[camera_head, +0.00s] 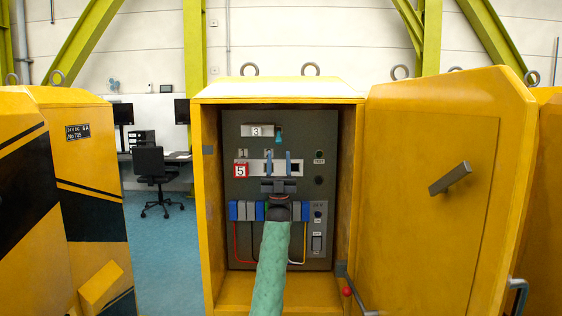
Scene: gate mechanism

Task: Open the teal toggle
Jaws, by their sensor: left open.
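The teal toggle (279,136) is a small teal piece near the top of the grey panel (310,130) inside the open yellow cabinet. It sits to the right of a plate marked 3. My left gripper (278,161) is in front of the panel, just below the toggle, with its two fingers pointing up and apart. It is open, and I see nothing between its fingers but the panel. It appears apart from the toggle, though depth is hard to judge. My green-sleeved arm hides the panel's lower middle. My right gripper is not in view.
The yellow cabinet's walls (208,200) frame the panel closely. Its door (430,180) stands open to the right. A red-knobbed lever (347,291) is at the lower right. Blue and grey blocks (243,210) with wires sit below a tag marked 5 (241,170).

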